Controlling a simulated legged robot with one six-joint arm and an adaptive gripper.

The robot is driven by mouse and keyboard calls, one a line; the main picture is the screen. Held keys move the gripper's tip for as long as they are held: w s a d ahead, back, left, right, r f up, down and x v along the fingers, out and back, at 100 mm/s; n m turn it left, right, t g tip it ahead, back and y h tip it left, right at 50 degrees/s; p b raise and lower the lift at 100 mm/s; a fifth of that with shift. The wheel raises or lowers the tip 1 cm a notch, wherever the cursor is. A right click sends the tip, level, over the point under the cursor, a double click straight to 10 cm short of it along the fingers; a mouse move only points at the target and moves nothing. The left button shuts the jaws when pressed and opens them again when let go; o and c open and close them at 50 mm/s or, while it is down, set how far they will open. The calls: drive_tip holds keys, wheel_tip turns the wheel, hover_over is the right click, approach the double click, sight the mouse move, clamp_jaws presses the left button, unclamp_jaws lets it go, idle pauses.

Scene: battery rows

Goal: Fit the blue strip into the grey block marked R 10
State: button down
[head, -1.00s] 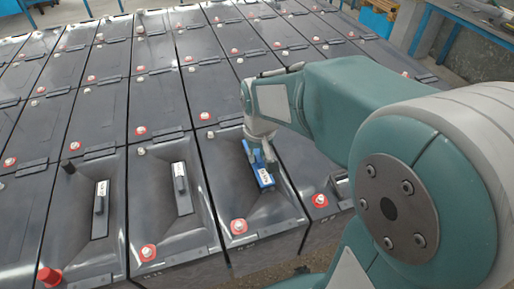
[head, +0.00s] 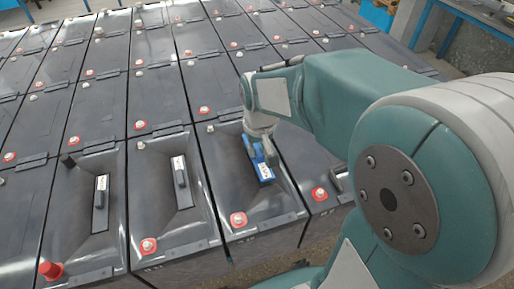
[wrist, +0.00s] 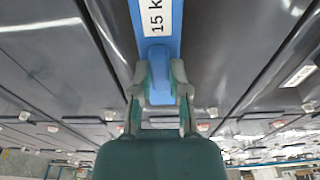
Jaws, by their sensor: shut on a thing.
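My gripper (head: 261,150) is shut on the upper end of the blue strip (head: 266,173), over the recessed top of a front-row battery. In the wrist view, the fingertips (wrist: 160,88) close on the strip's blue end (wrist: 158,62), and its white label reads "15 k", cut off by the frame edge. I cannot tell whether the strip touches the battery top or hangs just above it. Grey blocks with white labels sit in the front batteries to the left, one at far left (head: 101,197) and one nearer (head: 180,175). Their markings are too small to read, so I cannot identify R 10.
Rows of dark batteries stand close together, with red and white terminals on top. A tall red cap (head: 50,270) stands at front left and a black post (head: 68,161) behind it. My arm hides much of the right side. A blue-framed bench (head: 470,20) stands at back right.

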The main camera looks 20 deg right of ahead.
drive_tip(key=shift+f, duration=0.9)
idle(1.7)
drive_tip(key=c, duration=0.5)
unclamp_jaws()
drive_tip(key=shift+c, duration=0.2)
drive_tip(key=o, duration=0.5)
drive_tip(key=shift+r, duration=0.1)
drive_tip(key=shift+r, duration=3.45)
